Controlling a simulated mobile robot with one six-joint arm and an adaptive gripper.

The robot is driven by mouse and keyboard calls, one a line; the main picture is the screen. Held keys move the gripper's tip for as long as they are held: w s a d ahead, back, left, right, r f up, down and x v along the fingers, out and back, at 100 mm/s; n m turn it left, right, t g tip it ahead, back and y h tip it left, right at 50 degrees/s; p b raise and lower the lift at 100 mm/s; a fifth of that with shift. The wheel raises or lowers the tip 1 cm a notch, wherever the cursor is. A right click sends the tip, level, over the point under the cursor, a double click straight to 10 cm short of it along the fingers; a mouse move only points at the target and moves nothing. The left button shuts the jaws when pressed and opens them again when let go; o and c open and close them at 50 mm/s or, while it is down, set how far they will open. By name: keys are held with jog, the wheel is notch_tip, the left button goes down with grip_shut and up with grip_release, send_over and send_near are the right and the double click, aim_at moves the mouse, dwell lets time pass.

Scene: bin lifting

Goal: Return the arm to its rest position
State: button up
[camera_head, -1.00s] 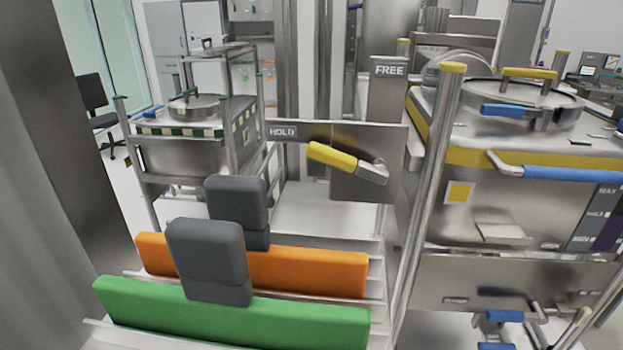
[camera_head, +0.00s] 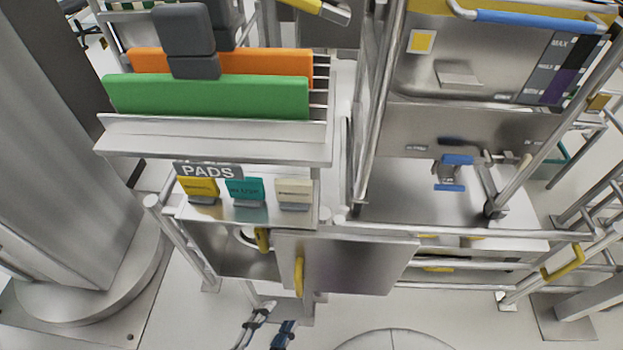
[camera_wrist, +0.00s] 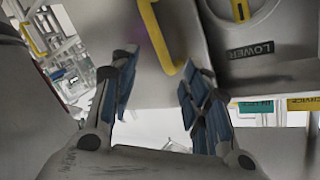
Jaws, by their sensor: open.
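My gripper (camera_head: 268,318) shows at the bottom of the head view, left of centre, with its two dark-blue-padded fingers apart. In the wrist view my gripper (camera_wrist: 157,78) is open, with nothing between its fingers. Beyond the fingers is a grey metal panel (camera_wrist: 175,80) with a curved yellow handle (camera_wrist: 156,38), which lies in line with the gap; I cannot tell the distance. In the head view a metal door panel (camera_head: 350,265) with a yellow handle (camera_head: 299,277) is just above my gripper. The rest of my arm is hidden below the frame.
A rack holds green (camera_head: 210,97) and orange (camera_head: 270,65) pads above a shelf labelled PADS (camera_head: 208,171). A steel bin unit (camera_head: 465,80) and rails (camera_head: 500,265) stand to the right. Bare floor (camera_head: 190,325) lies left of the gripper.

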jog(key=w+d+r+n+g+y, duration=0.2)
jog(key=d+r+n+g+y, duration=0.2)
jog(key=d+r, duration=0.7)
jog(key=w+d+r+n+g+y, duration=0.2)
jog(key=d+r+n+g, duration=0.3)
jog(key=r, duration=1.2)
jog(key=d+n+y, duration=0.1)
jog(key=d+n, duration=0.2)
jog(key=d, duration=0.3)
jog(key=shift+n+g+y, duration=0.3)
jog(key=shift+n+y, duration=0.1)
jog(key=shift+w, duration=0.1)
